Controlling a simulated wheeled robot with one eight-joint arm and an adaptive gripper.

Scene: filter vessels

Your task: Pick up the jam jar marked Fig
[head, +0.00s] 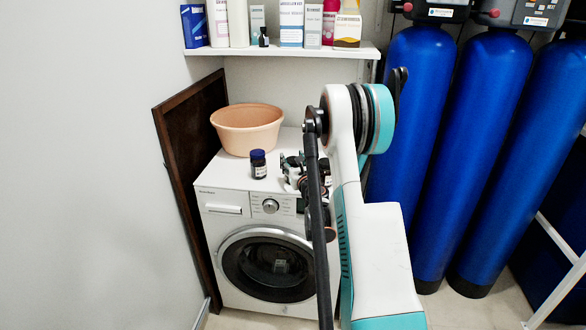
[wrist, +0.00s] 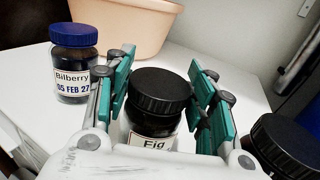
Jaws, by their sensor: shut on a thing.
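The jam jar marked Fig (wrist: 155,98) has a black lid, dark contents and a white label; the label's lower part is cut off in the wrist view. My gripper (wrist: 162,82) is shut on this jar, with a green-padded finger on either side of it just below the lid. In the head view my gripper (head: 293,166) is over the top of the white washing machine, partly behind my arm, and the held jar is hard to make out there. I cannot tell whether the jar touches the machine top.
A blue-lidded jar marked Bilberry (wrist: 73,72) stands left of my gripper, also in the head view (head: 258,165). Another black-lidded jar (wrist: 286,145) is close on the right. A peach tub (head: 247,128) stands behind on the washing machine (head: 232,182). A stocked shelf (head: 285,51) hangs above.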

